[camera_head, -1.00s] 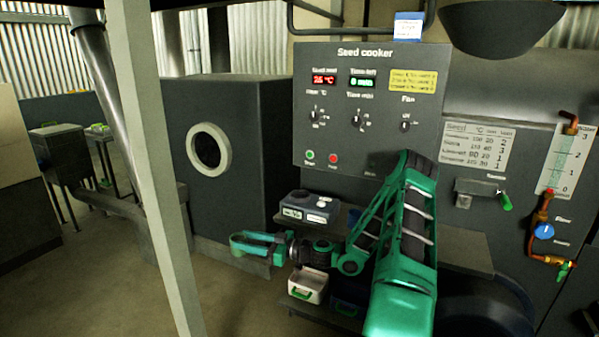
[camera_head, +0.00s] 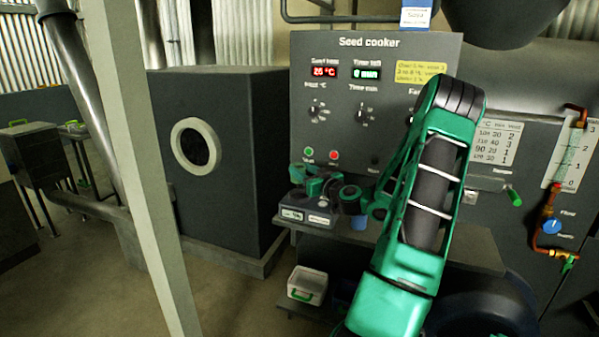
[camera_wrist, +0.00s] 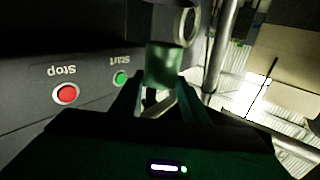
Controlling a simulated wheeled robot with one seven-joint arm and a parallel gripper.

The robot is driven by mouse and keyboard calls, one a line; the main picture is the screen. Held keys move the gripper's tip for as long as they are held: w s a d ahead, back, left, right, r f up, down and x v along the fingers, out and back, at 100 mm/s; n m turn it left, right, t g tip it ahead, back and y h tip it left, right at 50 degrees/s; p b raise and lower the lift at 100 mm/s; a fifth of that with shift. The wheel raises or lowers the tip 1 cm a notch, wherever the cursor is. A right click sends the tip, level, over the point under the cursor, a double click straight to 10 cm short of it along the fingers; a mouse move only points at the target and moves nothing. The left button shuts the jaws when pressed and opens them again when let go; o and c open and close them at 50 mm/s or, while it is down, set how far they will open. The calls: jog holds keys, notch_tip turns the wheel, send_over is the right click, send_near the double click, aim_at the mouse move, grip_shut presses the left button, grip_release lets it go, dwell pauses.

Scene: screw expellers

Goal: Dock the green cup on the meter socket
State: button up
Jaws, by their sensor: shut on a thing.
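The green cup (camera_wrist: 163,65) is held between the fingers of my gripper (camera_wrist: 158,98) in the wrist view. It looks translucent and its far end points away from the wrist. In the head view my gripper (camera_head: 312,182) is over the grey meter (camera_head: 308,214), which stands at the left end of the shelf with a small lit display facing forward. My gripper hides much of the meter's top, so the socket cannot be made out. I cannot tell whether the cup touches the meter.
The seed cooker panel (camera_head: 345,100) rises close behind, with Start and Stop buttons (camera_wrist: 66,94). A blue cup (camera_head: 359,222) is on the shelf (camera_head: 462,250) right of the meter. A white bin (camera_head: 306,284) sits below. A pale post (camera_head: 145,170) stands at left.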

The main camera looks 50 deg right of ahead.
jog(key=shift+s+d+f, duration=0.1)
jog(key=shift+d+f, duration=0.05)
jog(key=shift+f, duration=0.75)
jog(key=shift+s+d+f, duration=0.1)
jog(key=shift+d+f, duration=0.05)
jog(key=shift+f, duration=1.75)
jog(key=shift+f, duration=0.6)
jog(key=o, duration=0.9)
jog(key=shift+c, duration=0.2)
jog(key=v, duration=1.1)
jog(key=shift+a, duration=0.2)
